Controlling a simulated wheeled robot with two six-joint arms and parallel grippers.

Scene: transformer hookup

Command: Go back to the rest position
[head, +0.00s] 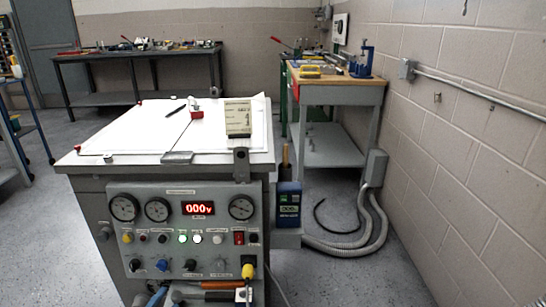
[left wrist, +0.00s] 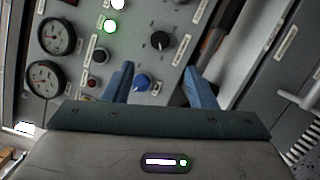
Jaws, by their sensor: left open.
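My left gripper (left wrist: 160,80) shows in the left wrist view with its two blue fingers spread apart. Nothing is held between them. Behind the gap is the transformer's control panel (left wrist: 185,15), with a blue knob (left wrist: 142,82) seen between the fingers; I cannot tell how far off it is. A yellow plug (head: 248,270) sits at the panel's lower right. My left gripper is not clearly made out there. My right gripper is in neither view.
The cabinet top (head: 110,145) carries white sheets, a pen and a small meter (head: 237,117). A blue tester (head: 289,205) stands right of the cabinet. A workbench (head: 335,90) stands behind, and conduit (head: 350,245) runs along the right wall.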

